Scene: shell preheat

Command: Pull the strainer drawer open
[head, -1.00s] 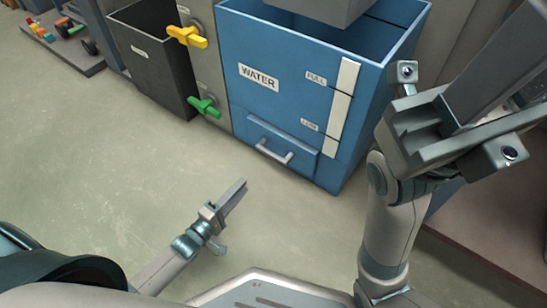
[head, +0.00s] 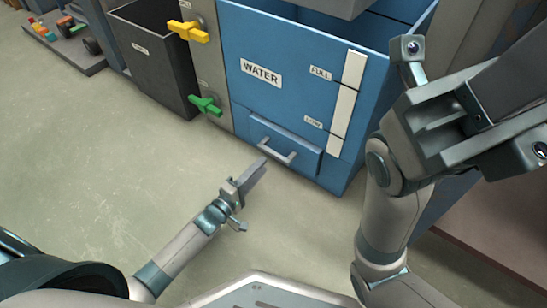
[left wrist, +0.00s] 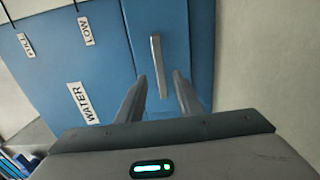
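The strainer drawer (head: 300,146) is a small blue panel low on the front of the blue water tank (head: 258,107); it looks closed. Its grey bar handle (head: 277,156) sticks out from it. My left gripper (head: 262,163) is just in front of the handle's left part. In the left wrist view my left gripper (left wrist: 161,84) is open, and the handle (left wrist: 157,62) shows between and beyond its two fingers. I cannot tell whether they touch it. My right gripper (head: 440,120) is raised close to the camera at the right, and its finger opening is unclear.
A yellow valve handle (head: 188,31) and a green one (head: 205,105) sit on the grey panel left of the tank. A dark open bin (head: 153,55) stands further left. The floor (head: 130,150) left of my left arm is clear.

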